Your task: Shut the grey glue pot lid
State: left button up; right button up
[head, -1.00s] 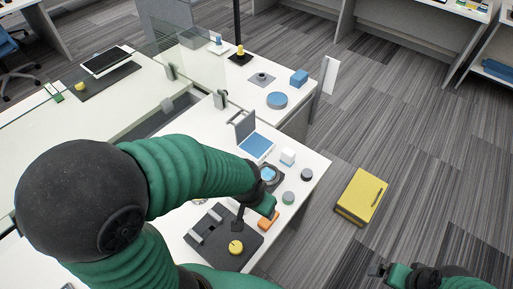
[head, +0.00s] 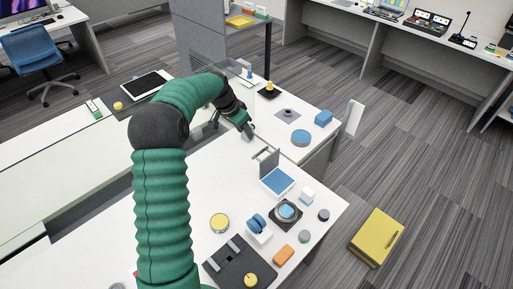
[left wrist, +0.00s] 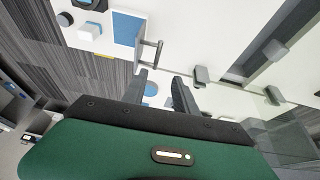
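A white box with a blue inside (head: 277,181) stands on the white table, its grey lid (head: 268,161) raised upright at the back edge with a bar handle. It is the only lidded container I make out, so I take it as the glue pot. In the left wrist view, the blue-topped box (left wrist: 127,28) and the bar handle (left wrist: 151,52) lie just beyond the fingers. My left gripper (head: 247,132) is behind the lid, apart from it. In the wrist view the left gripper's fingers (left wrist: 160,88) are spread with nothing between them. My right gripper is out of view.
In front of the box are a round pot on a dark base (head: 285,213), a white cube (head: 307,195), an orange block (head: 283,254) and a dark tray (head: 240,262). A blue disc (head: 301,138) lies on the back table.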

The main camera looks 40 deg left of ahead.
pick_arm(q)
send_near(260, 152)
jog(key=x, duration=0.2)
jog(key=p+x, duration=0.1)
jog(key=x, duration=0.5)
jog(key=shift+a+f, duration=0.1)
jog(key=shift+a, duration=0.25)
jog(key=shift+w+d, duration=0.1)
jog(key=shift+d, duration=0.25)
jog(key=shift+c, duration=0.2)
grip_shut()
jog(key=shift+a, duration=0.2)
